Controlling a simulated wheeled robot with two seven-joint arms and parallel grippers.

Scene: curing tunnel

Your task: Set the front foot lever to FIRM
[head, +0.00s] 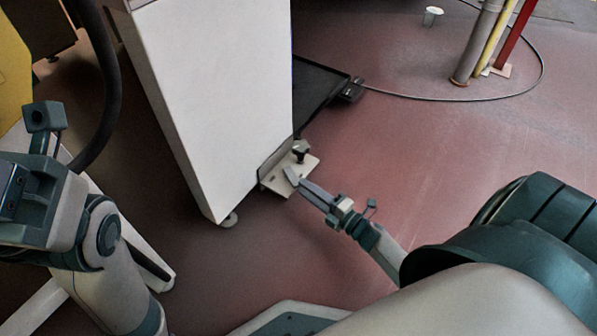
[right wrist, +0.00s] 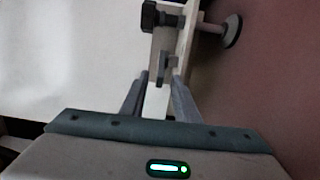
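The foot bracket (head: 268,199) is a pale plate at the bottom corner of the white cabinet (head: 215,85). A black knob (head: 300,150) stands on it, and it also shows in the right wrist view (right wrist: 149,16). A small grey lever (right wrist: 167,66) sits on the bracket. My right gripper (right wrist: 158,82) is open, with its two fingers apart and the lever between or just beyond their tips; I cannot tell if they touch it. In the head view the right gripper (head: 296,182) reaches the bracket from the lower right. My left arm is at the left edge; its fingers are not visible. No FIRM marking is readable.
A round foot (head: 229,219) is under the cabinet's near corner. Posts (head: 478,45) and a white cup (head: 432,16) stand farther back.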

